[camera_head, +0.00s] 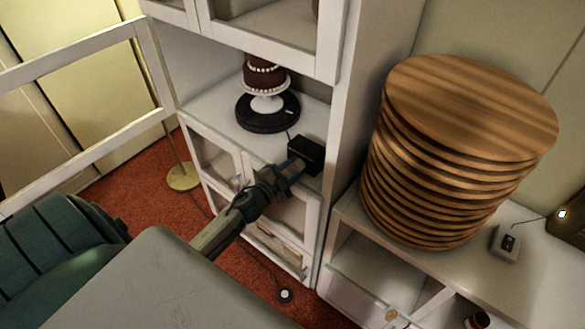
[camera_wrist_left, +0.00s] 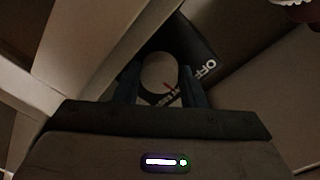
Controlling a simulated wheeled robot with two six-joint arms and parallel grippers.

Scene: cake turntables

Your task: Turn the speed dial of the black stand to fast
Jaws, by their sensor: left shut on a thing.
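The black stand (camera_head: 267,114) is a round turntable on a cabinet shelf, bearing a chocolate cake on a white pedestal. A cord joins it to a black control box (camera_head: 307,150) at the shelf's front right. My left gripper (camera_head: 294,168) reaches the box from the front. In the left wrist view, its two fingers (camera_wrist_left: 160,88) are shut on the round grey dial (camera_wrist_left: 157,70), one on each side. White letters "OFF" show on the box to the right; other lettering is partly hidden. My right gripper is out of view.
Cabinet walls and shelves enclose the box, with an open glazed door (camera_head: 90,112) at left. A tall stack of round wooden boards (camera_head: 460,150) stands on the right counter, near a small grey box (camera_head: 506,243). A floor lamp base (camera_head: 183,176) stands on the red carpet.

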